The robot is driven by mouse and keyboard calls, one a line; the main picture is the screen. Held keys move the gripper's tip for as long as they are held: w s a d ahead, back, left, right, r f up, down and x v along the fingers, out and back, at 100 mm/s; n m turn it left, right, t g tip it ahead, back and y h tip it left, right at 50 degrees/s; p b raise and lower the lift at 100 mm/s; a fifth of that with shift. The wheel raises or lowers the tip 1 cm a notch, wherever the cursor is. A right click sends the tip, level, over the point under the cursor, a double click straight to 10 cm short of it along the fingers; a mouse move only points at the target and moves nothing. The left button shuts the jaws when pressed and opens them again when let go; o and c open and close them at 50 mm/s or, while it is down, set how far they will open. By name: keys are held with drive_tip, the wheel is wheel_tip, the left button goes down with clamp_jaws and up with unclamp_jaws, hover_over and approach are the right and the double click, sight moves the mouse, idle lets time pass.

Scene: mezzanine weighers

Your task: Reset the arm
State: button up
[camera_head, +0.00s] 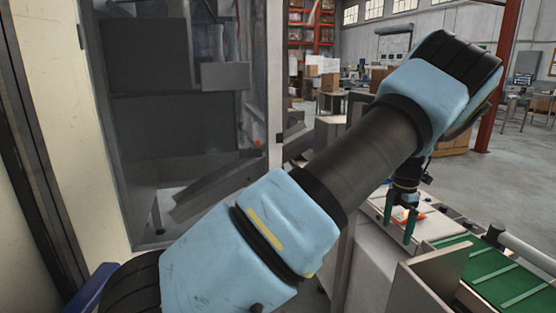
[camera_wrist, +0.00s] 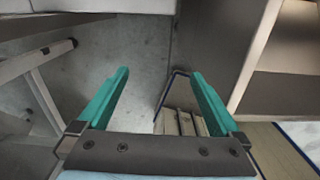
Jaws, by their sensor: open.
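My gripper (camera_head: 398,231) hangs at the right of the head view with its two teal fingers pointing down. It is in front of a pale work surface beside a green conveyor. In the wrist view my gripper (camera_wrist: 160,75) is open, with a wide gap between the fingers. Nothing is held between them. My blue and black arm stretches across the head view from lower left to upper right and hides part of the scene behind it.
A green conveyor belt (camera_head: 510,284) runs at the lower right, beside a grey-brown panel (camera_head: 437,272). A tall machine cabinet (camera_head: 150,120) stands at left. A small orange item (camera_head: 402,216) shows behind the fingers. In the wrist view, grey floor (camera_wrist: 145,50) lies below.

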drive_tip(key=a+r+m, duration=0.3)
drive_tip(key=a+m, duration=0.1)
drive_tip(key=a, duration=0.8)
drive_tip(key=a+r+m, duration=0.4)
drive_tip(key=a+m, duration=0.1)
drive_tip(key=a, duration=0.7)
drive_tip(key=s+a+r+m, duration=0.2)
drive_tip(key=s+a+m, duration=0.5)
drive_tip(key=a, duration=0.4)
drive_tip(key=shift+s+r+t+h, duration=0.2)
drive_tip(key=shift+s+t+h, duration=0.1)
drive_tip(key=shift+s+t, duration=0.1)
drive_tip(key=s+a+m, duration=0.1)
drive_tip(key=s+m, duration=0.1)
drive_tip(key=s+a+m, duration=0.4)
drive_tip(key=shift+s+a+r+t, duration=0.15)
drive_tip(key=shift+s+r+t, duration=0.25)
